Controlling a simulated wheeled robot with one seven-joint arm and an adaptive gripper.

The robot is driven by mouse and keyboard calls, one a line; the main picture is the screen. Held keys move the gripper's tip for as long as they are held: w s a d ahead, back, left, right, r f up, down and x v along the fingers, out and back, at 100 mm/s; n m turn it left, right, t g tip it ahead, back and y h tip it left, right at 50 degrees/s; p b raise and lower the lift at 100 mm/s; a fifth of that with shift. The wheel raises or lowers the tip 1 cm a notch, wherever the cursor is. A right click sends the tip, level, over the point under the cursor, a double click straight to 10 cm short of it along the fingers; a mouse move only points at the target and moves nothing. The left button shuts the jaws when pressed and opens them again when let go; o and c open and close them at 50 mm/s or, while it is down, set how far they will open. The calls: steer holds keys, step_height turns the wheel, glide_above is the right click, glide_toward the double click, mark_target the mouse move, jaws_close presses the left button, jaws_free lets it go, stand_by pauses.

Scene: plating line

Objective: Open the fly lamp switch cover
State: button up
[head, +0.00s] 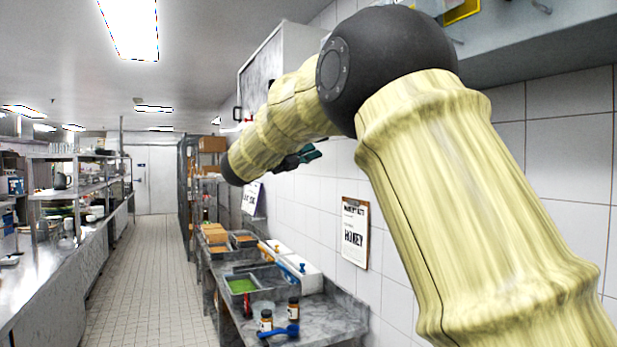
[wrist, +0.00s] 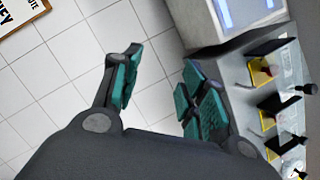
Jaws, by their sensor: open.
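My gripper (wrist: 160,85) is open and empty, its two teal-padded fingers spread apart with wall tiles showing between them. In the head view the gripper (head: 300,158) is small and partly hidden behind my arm, close to the tiled wall. In the wrist view a grey switch panel (wrist: 245,110) lies to the right of the fingers. It carries a row of yellow-based switches (wrist: 262,72) with black flap-like covers (wrist: 272,47). I cannot read which one is for the fly lamp. No finger visibly touches a cover.
A box with bluish-lit windows (wrist: 245,12) adjoins the panel. A clipboard notice (head: 354,232) hangs on the tiled wall. Below, a counter (head: 345,318) holds trays, jars and a blue-handled tool. The aisle (head: 150,260) is clear.

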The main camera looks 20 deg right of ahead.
steer(key=w+f+n+t, duration=0.2)
steer(key=w+f+n, duration=0.1)
steer(key=f, duration=0.5)
steer(key=shift+n+y+b, duration=0.3)
steer(key=shift+b, duration=0.15)
